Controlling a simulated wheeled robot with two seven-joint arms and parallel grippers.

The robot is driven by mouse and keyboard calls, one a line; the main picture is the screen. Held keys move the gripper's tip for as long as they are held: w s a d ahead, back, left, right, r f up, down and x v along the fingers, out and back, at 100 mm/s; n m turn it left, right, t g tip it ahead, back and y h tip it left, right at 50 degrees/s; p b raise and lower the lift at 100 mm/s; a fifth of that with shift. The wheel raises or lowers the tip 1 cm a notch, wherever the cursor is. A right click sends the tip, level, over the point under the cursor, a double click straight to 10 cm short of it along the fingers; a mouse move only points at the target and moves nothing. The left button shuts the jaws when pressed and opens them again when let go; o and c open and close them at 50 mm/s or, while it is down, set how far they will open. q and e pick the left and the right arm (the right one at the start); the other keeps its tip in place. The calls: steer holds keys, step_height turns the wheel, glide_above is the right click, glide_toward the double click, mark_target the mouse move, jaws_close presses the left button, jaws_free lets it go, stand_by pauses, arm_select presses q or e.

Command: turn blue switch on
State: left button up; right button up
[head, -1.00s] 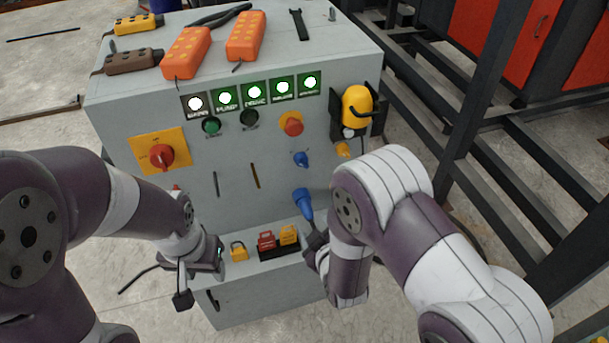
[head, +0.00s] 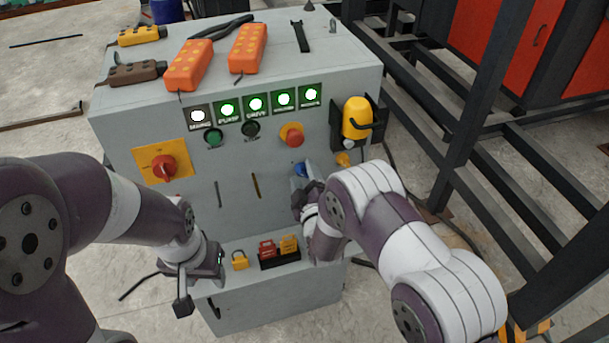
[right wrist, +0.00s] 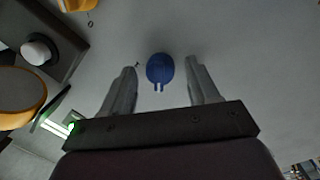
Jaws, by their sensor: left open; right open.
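The blue switch (head: 300,168) sits on the front of the grey cabinet (head: 236,180), below the red emergency button, and is partly covered by my right gripper. In the right wrist view the blue switch (right wrist: 160,69) shows between the two spread fingers, with gaps on both sides. My right gripper (head: 305,182) is open at the switch and holds nothing. My left gripper (head: 190,285) is open and empty, low in front of the cabinet's left side, away from the switch.
A red rotary switch (head: 163,168) on a yellow plate is at left. A red button (head: 292,135) and a yellow lamp-like unit (head: 357,118) are near the blue switch. Padlocks (head: 240,261) lie on the lower ledge. Dark steel frames (head: 470,110) stand at right.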

steer(key=c, duration=1)
steer(key=shift+c, duration=0.2)
steer(key=shift+f+m, duration=0.1)
steer(key=shift+m, duration=0.2)
steer(key=shift+d+m+g+y+b, duration=0.1)
steer(key=shift+m+g+y+b, duration=0.3)
steer(key=shift+m+b, duration=2.9)
steer(key=shift+m+g+y+b, duration=0.35)
steer(key=shift+m+b, duration=1.5)
steer(key=shift+m, duration=2.85)
steer(key=o, duration=1)
